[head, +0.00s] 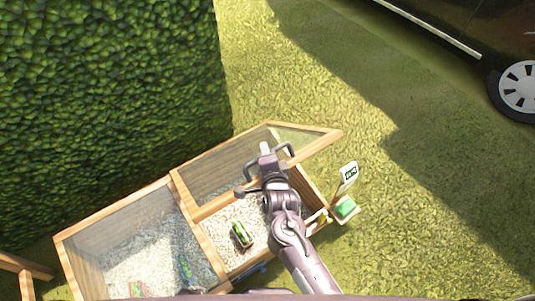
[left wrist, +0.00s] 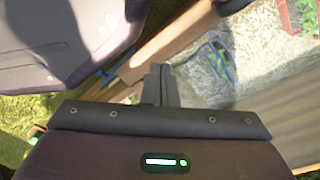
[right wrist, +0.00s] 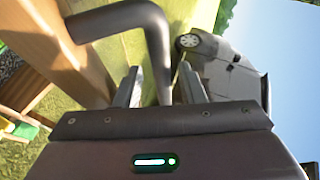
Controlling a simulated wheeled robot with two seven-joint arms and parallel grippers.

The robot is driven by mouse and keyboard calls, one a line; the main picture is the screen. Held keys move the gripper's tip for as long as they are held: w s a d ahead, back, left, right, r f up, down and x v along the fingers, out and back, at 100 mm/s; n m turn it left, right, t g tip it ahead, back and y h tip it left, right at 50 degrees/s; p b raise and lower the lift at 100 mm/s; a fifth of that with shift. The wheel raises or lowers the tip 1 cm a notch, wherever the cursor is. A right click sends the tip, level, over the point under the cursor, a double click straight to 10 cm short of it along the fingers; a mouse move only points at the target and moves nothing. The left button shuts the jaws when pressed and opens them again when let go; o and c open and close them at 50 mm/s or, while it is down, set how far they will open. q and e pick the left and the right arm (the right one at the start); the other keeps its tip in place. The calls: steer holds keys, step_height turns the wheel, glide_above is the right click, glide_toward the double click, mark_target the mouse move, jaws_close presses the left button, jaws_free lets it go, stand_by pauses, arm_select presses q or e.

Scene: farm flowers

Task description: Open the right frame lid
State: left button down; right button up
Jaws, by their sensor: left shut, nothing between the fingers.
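The right frame lid (head: 222,178) is a clear pane in a wooden border. It is tilted up, its front edge raised above the right box, whose front part lies uncovered. Its dark handle (head: 284,151) is a bent bar. My right gripper (head: 268,152) is at this handle. In the right wrist view the handle (right wrist: 158,45) passes between the open fingers (right wrist: 160,88), with gaps showing beside it. My left gripper (left wrist: 159,84) is shut and empty, close to a wooden beam. It cannot be made out in the head view.
The left frame (head: 135,235) lies under its closed lid. A green-and-dark item (head: 241,234) lies on pale gravel in the right box. A small sign (head: 348,176) and a green-topped item (head: 345,208) stand right. A hedge (head: 105,100) is behind; grass lies right, beyond it a car (head: 480,45).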

arm_select(q)
steer(key=shift+s+a+f+p, duration=0.15)
steer(key=shift+s, duration=0.25)
steer(key=shift+s+a+f+p, duration=0.1)
steer(key=shift+s+p, duration=0.05)
steer(key=shift+s, duration=0.25)
arm_select(e)
steer(key=v, duration=0.7)
steer(key=shift+s, duration=0.3)
arm_select(q)
steer(key=shift+w+d+r, duration=0.1)
steer(key=shift+w+r, duration=0.05)
steer(key=shift+w, duration=0.2)
arm_select(e)
steer(key=shift+d+r, duration=0.1)
steer(key=shift+d, duration=0.15)
